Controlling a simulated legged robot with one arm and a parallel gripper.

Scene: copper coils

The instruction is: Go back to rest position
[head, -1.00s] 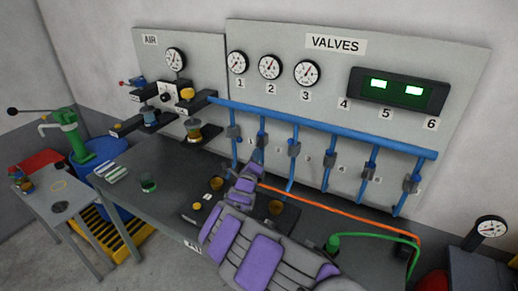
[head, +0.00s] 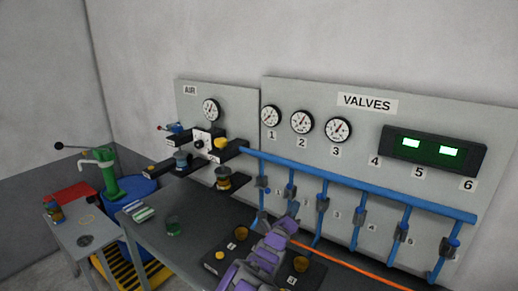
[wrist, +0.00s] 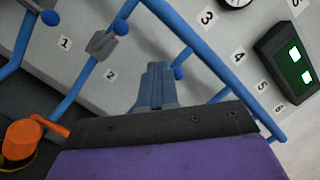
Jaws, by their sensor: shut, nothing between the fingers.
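My gripper (wrist: 157,86) shows in the wrist view as narrow grey-blue fingers held together, with nothing between them. It points toward the blue pipes (wrist: 195,45) and the grey valve panel, and I cannot tell how far off the pipes are. In the head view my purple-and-grey arm rises from the bottom edge over the bench (head: 165,257). Its far end is near the lower ends of the blue pipes (head: 355,180), and the fingers are too small there to make out.
The valve panel (head: 310,91) has gauges and a green display (head: 432,150). Cups (head: 228,178) stand on the air panel's brackets. An orange hose (head: 350,265) runs along the bench. A side table (head: 75,228), a blue barrel (head: 138,193) and a green pump (head: 109,178) are at left.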

